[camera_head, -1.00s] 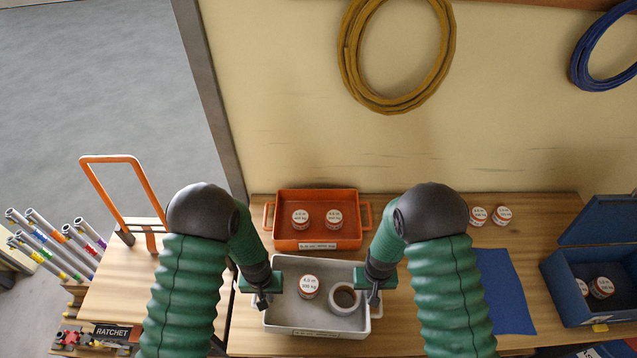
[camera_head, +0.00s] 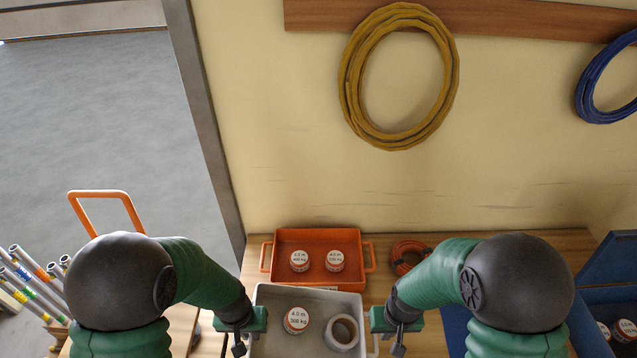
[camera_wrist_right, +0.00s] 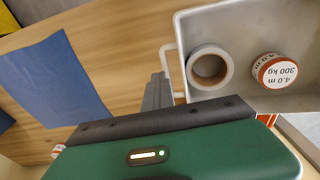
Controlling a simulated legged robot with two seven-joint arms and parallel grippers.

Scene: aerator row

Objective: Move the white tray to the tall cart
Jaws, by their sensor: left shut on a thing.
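The white tray (camera_head: 272,297) is between my two grippers at the bottom of the head view, its front cut off. It holds a labelled round tin (camera_head: 297,320) and a pale ring-shaped roll (camera_head: 342,333). My left gripper (camera_head: 240,342) is shut on the tray's left side. My right gripper (camera_head: 398,340) is at its right handle; the right wrist view shows a finger by the handle (camera_wrist_right: 168,62), but not clearly whether the jaws are closed on it. The tall cart cannot be made out for certain.
An orange tray (camera_head: 318,279) with two tins stands directly behind the white tray. An orange coil (camera_head: 407,257) lies to its right. A blue cloth (camera_wrist_right: 55,85) lies on the bench; a blue bin (camera_head: 612,262) is far right. An orange-handled frame (camera_head: 107,194) and pipes are left.

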